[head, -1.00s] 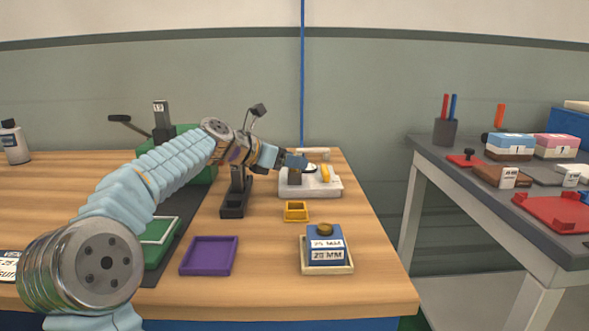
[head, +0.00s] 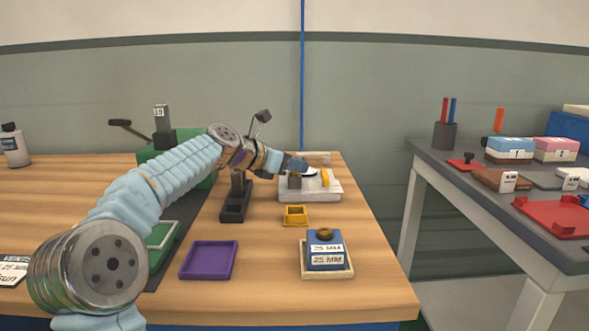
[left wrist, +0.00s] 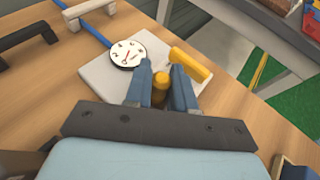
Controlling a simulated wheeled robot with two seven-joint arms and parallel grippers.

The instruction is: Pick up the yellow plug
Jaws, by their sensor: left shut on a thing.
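The yellow plug (left wrist: 161,82) shows as a rounded yellow-orange piece between the fingertips in the left wrist view. My left gripper (left wrist: 163,88) is shut on it, with one blue-grey finger on each side. In the head view my left gripper (head: 298,166) is at the pale fixture block (head: 312,195) at the back of the wooden bench; the plug is hidden there. The block carries a round white dial gauge (left wrist: 127,54) and a yellow handle (left wrist: 190,65), which stands right of the fingers. Whether the plug touches the block cannot be told. My right gripper is not in view.
A small yellow tray (head: 295,216) is in front of the block. Nearer are a blue block (head: 325,250) with a brass ring on a cream tray, and an empty purple tray (head: 209,260). A black stand (head: 236,205) is close beside my left arm. A grey side table (head: 430,153) stands right, across a gap.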

